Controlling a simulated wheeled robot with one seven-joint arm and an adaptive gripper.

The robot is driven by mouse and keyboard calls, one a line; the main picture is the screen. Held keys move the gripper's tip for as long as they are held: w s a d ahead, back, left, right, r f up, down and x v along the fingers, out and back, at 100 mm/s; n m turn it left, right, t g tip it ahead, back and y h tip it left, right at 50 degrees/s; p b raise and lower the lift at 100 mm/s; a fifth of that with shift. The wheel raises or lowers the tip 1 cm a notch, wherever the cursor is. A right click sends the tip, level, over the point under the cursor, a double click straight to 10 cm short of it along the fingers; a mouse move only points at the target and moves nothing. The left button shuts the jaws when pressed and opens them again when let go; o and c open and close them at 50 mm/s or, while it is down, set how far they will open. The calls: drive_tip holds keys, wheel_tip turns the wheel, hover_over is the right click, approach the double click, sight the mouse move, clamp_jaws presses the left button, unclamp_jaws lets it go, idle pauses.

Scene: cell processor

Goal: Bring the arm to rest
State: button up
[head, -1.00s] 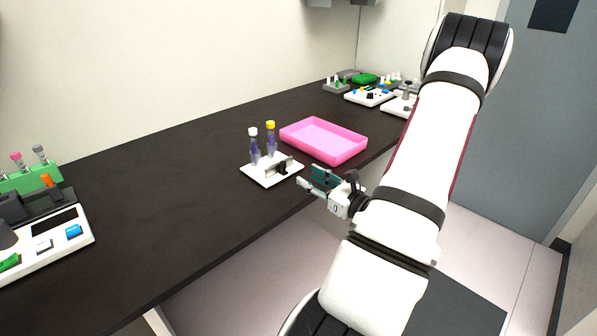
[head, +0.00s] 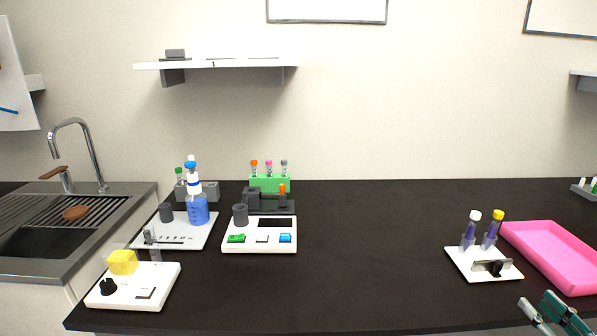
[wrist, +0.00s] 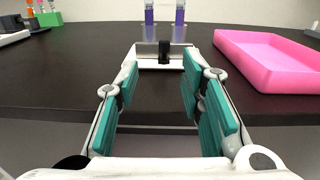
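My gripper (head: 548,318) shows at the bottom right corner of the head view, in front of the counter's edge. In the wrist view my gripper (wrist: 163,105) has its two teal-padded fingers spread apart with nothing between them. Beyond the fingers stands a white tube station (wrist: 150,62) with a black knob; it also shows in the head view (head: 462,264), holding two purple-filled tubes, one white-capped (head: 469,232) and one yellow-capped (head: 492,230). The fingers touch nothing that I can see. Most of my arm is outside the head view.
A pink tray (head: 556,257) lies right of the tube station. A white device with buttons (head: 260,245), a green tube rack (head: 270,184), a blue bottle (head: 197,210) and a device with a yellow block (head: 160,287) stand to the left. The counter's middle (head: 365,240) is clear.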

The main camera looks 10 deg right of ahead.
drive_tip(key=w+a+r+n+y, duration=0.2)
drive_tip(key=w+a+y, duration=0.1)
drive_tip(key=w+a+r+n+y, duration=0.1)
drive_tip(key=a+n, duration=0.1)
drive_tip(key=shift+w+r, duration=0.2)
drive_tip(key=w+a+r+n+g+y, duration=0.1)
drive_tip(key=a+r+n+g+y, duration=0.15)
drive_tip(key=a+n, duration=0.4)
drive_tip(key=w+a+r+n+g+y+p, duration=0.1)
drive_tip(key=a+r+n+g+y, duration=0.2)
drive_tip(key=a, duration=0.6)
drive_tip(key=w+a+r+n+g+y, duration=0.1)
drive_tip(key=a+r+n+g+y, duration=0.1)
drive_tip(key=a+n+g+y, duration=0.45)
drive_tip(key=s+a+r+n+g+h+p, duration=0.1)
drive_tip(key=s+a+r+n+g+h, duration=0.1)
drive_tip(key=s+a+n+g+h, duration=0.6)
drive_tip(key=s+a+r+n+t+h+p, duration=0.1)
drive_tip(key=s+r+n+t+h, duration=0.3)
drive_tip(key=n, duration=0.6)
wheel_tip(320, 180, up, 3)
drive_tip(key=t, duration=0.2)
drive_tip(key=shift+a+f+t, duration=0.15)
drive_tip(key=shift+a+t, duration=0.15)
drive_tip(key=shift+a, duration=0.05)
